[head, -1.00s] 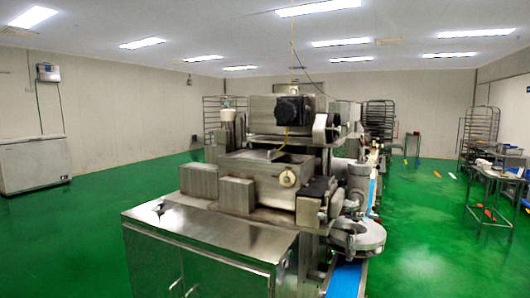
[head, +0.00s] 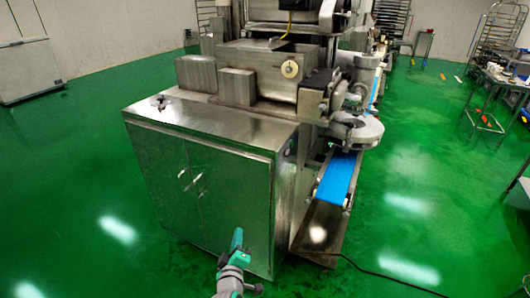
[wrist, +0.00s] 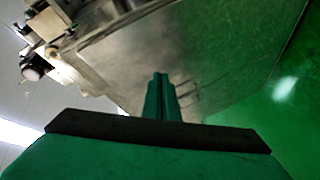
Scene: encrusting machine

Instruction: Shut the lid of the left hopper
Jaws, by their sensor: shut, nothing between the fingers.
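The steel encrusting machine (head: 215,190) stands ahead of me in the head view. No lid can be made out clearly, and the machine's top is cut off. My gripper (head: 237,238) is low in front of the cabinet doors, well below the box. Its green fingers (wrist: 161,80) are shut and empty in the wrist view, pointing towards a steel panel (wrist: 190,55).
A blue conveyor belt (head: 338,177) with a steel end plate (head: 320,232) projects at the machine's right, and a dark cable runs over the floor there. A white chest (head: 32,68) and a steel table (head: 500,85) stand farther off. Green floor is clear at the left.

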